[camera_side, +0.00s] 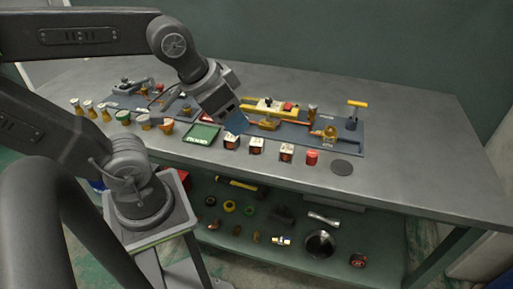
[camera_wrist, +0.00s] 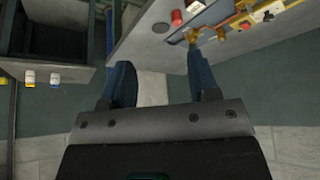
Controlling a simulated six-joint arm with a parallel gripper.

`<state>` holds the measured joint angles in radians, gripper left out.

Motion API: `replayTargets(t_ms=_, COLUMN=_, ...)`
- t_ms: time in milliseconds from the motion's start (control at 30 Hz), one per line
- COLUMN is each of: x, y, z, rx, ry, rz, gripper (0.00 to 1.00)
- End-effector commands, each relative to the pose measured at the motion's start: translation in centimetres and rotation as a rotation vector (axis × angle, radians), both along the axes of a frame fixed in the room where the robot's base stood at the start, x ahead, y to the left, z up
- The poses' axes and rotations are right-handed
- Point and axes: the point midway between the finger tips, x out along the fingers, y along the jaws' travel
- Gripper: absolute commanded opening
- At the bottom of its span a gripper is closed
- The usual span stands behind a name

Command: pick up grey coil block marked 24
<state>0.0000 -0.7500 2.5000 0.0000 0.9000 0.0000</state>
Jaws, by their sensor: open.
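Three small block-shaped items with pale tops and dark, orange-marked fronts stand in a row near the table's front: a left block (camera_side: 231,142), a middle block (camera_side: 256,146) and a right block (camera_side: 287,153). Their markings are too small to read, so I cannot tell which, if any, is the grey coil block marked 24. My gripper (camera_side: 236,124) appears just above and behind the left block in the side view. In the wrist view my gripper (camera_wrist: 161,78) has its two blue fingers wide apart, with nothing between them.
A red can (camera_side: 312,158) and a dark disc (camera_side: 342,168) lie right of the blocks. A green tray (camera_side: 202,135) is to their left. Behind is a panel (camera_side: 347,138) with yellow and brass fittings. The table (camera_side: 420,130) is bare at right. Loose parts lie on the lower shelf (camera_side: 385,235).

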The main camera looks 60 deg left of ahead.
Motion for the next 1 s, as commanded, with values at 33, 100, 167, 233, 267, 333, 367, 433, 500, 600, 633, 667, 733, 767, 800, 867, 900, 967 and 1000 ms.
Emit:
replayTargets(t_ms=33, x=0.0, y=0.0, z=0.0, rx=0.0, ry=0.0, rz=0.0, gripper=0.6)
replayTargets(t_ms=100, x=0.0, y=0.0, z=0.0, rx=0.0, ry=0.0, rz=0.0, gripper=0.67)
replayTargets(t_ms=167, x=0.0, y=0.0, z=0.0, rx=0.0, ry=0.0, rz=0.0, gripper=0.72)
replayTargets(t_ms=233, x=0.0, y=0.0, z=0.0, rx=0.0, ry=0.0, rz=0.0, gripper=0.72)
replayTargets(t_ms=267, x=0.0, y=0.0, z=0.0, rx=0.0, ry=0.0, rz=0.0, gripper=0.72)
replayTargets(t_ms=333, x=0.0, y=0.0, z=0.0, rx=0.0, ry=0.0, rz=0.0, gripper=0.72)
replayTargets(t_ms=367, x=0.0, y=0.0, z=0.0, rx=0.0, ry=0.0, rz=0.0, gripper=0.72)
replayTargets(t_ms=433, x=0.2, y=0.1, z=0.0, rx=-0.003, ry=0.006, rz=0.011, gripper=0.72)
replayTargets(t_ms=500, x=0.9, y=0.5, z=0.0, rx=-0.01, ry=0.025, rz=0.041, gripper=0.72)
replayTargets(t_ms=600, x=2.7, y=1.6, z=-0.3, rx=-0.031, ry=0.077, rz=0.125, gripper=0.72)
replayTargets(t_ms=633, x=3.4, y=2.0, z=-0.4, rx=-0.04, ry=0.097, rz=0.161, gripper=0.72)
replayTargets(t_ms=667, x=4.2, y=2.6, z=-0.6, rx=-0.049, ry=0.119, rz=0.198, gripper=0.72)
replayTargets(t_ms=733, x=6.0, y=4.0, z=-1.3, rx=-0.074, ry=0.172, rz=0.294, gripper=0.72)
replayTargets(t_ms=767, x=6.8, y=4.7, z=-1.6, rx=-0.084, ry=0.193, rz=0.335, gripper=0.72)
replayTargets(t_ms=800, x=7.9, y=5.7, z=-2.1, rx=-0.098, ry=0.222, rz=0.39, gripper=0.72)
replayTargets(t_ms=867, x=9.3, y=7.2, z=-3.0, rx=-0.119, ry=0.265, rz=0.473, gripper=0.72)
replayTargets(t_ms=900, x=10.2, y=8.2, z=-3.8, rx=-0.132, ry=0.292, rz=0.527, gripper=0.72)
replayTargets(t_ms=967, x=11.4, y=9.8, z=-4.9, rx=-0.152, ry=0.331, rz=0.605, gripper=0.72)
replayTargets(t_ms=1000, x=12.1, y=10.9, z=-5.7, rx=-0.165, ry=0.354, rz=0.653, gripper=0.72)
